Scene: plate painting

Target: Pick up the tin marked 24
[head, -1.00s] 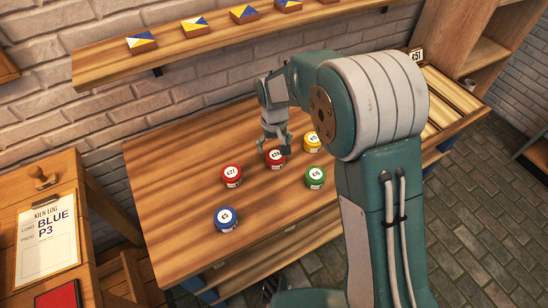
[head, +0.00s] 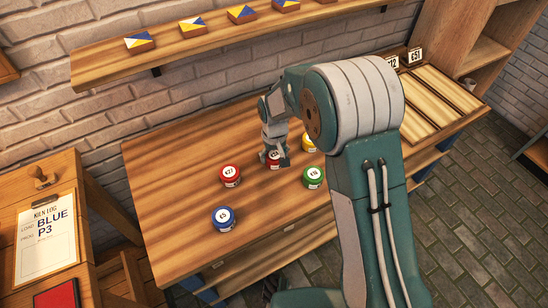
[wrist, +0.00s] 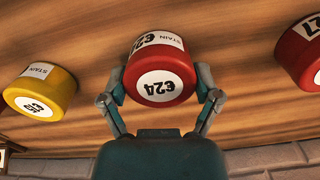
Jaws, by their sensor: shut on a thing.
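The red tin marked 24 (wrist: 160,68) is between the two fingers of my gripper (wrist: 161,95) in the wrist view, with its numbered lid facing the camera. The fingers touch it from both sides. In the head view the tin (head: 273,160) is partly hidden by my gripper (head: 274,155), which comes down on it from above. I cannot tell whether the tin's base is clear of the table.
A red tin marked 27 (head: 230,176) stands to the left, a blue tin (head: 225,218) nearer the front. A green tin (head: 312,178) and a partly hidden yellow tin (head: 309,143) stand close on the right. The wooden table (head: 170,170) is clear at left.

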